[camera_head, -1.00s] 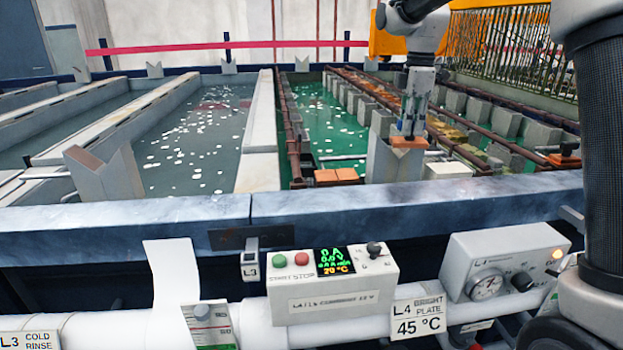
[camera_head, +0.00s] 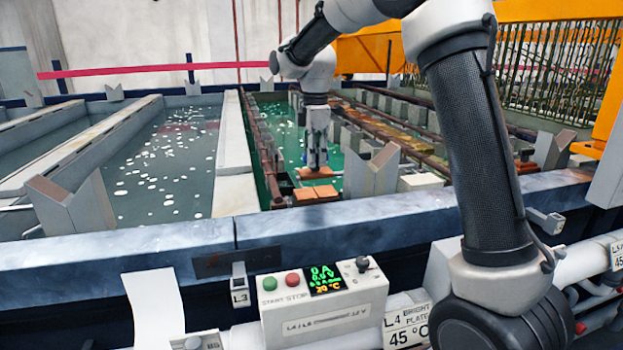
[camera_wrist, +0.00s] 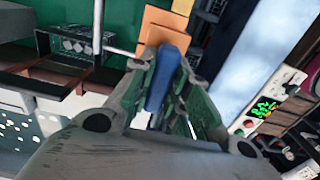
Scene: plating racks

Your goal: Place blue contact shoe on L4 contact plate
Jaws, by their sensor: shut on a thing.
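The blue contact shoe has a blue grip (camera_wrist: 160,80) and an orange copper-coloured foot (camera_wrist: 164,38). My gripper (camera_head: 316,158) is shut on the blue grip, which lies between the fingers in the wrist view. In the head view the foot (camera_head: 318,173) hangs below the fingertips. The orange contact plates (camera_head: 315,194) are on the near end of the green tank, just in front of and below the foot. I cannot tell whether the foot touches anything. The plate is partly hidden behind the foot in the wrist view.
A grey V-notched post (camera_head: 370,172) stands close right of the plates. A dark-knobbed piece (camera_head: 283,182) sits close left. The blue-grey tank edge (camera_head: 340,218) and the control box (camera_head: 322,305) are in front. The green L4 bath lies behind.

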